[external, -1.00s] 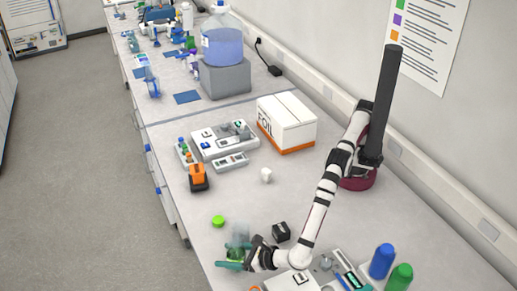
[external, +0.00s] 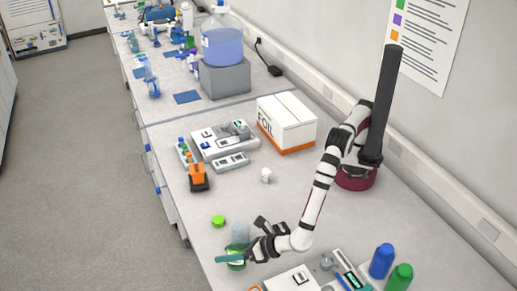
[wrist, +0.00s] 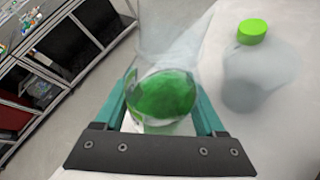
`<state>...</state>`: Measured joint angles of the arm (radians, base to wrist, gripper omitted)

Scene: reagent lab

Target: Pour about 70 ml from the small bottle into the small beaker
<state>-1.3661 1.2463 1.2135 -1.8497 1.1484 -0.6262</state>
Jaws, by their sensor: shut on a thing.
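My gripper (wrist: 165,125) has teal fingers shut on the small bottle (wrist: 165,92), a clear vessel holding green liquid. In the external view the bottle (external: 236,264) is near the bench's front edge, partly hidden by my gripper (external: 240,257). I cannot tell its exact tilt. A pale, clear vessel, which looks like the small beaker (wrist: 256,82), stands just right of it in the wrist view. In the external view the beaker (external: 240,231) is faint, just behind the bottle. I see no liquid in it and no stream.
A green cap (external: 218,221) lies on the bench beyond the beaker. A balance-like device (external: 295,280) and blue (external: 382,261) and green (external: 399,277) bottles stand at the right. The bench middle is clear.

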